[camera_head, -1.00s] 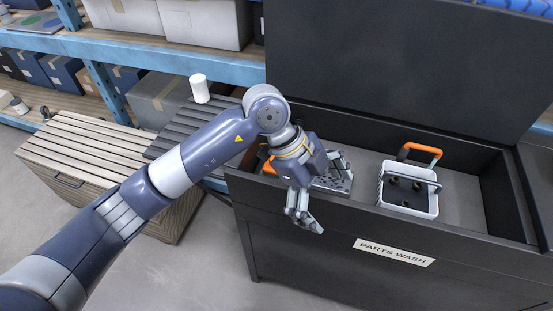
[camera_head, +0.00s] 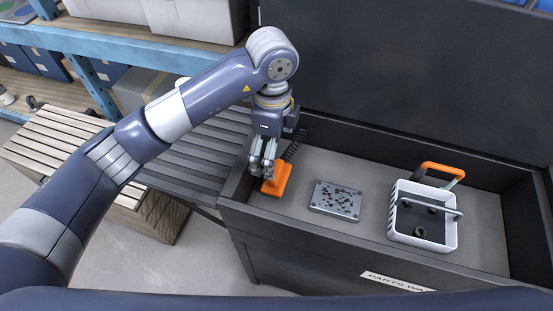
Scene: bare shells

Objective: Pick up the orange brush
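The orange brush (camera_head: 281,182) lies in the left end of the dark parts-wash basin, close to its front left corner. A dark ridged piece (camera_head: 293,147) shows just behind it; I cannot tell whether it is part of the brush. My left gripper (camera_head: 262,172) points down at the brush, its fingertips at the brush's left side and overlapping it in the picture. The fingers look close together and hide part of the brush. I cannot tell whether they are closed on it. My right gripper is out of view.
A grey plate with dark holes (camera_head: 336,199) lies on the basin floor right of the brush. A white basket (camera_head: 396,222) with an orange handle and dark parts stands further right. The basin's raised lid (camera_head: 400,85) stands behind. A grey slatted surface (camera_head: 195,165) adjoins on the left.

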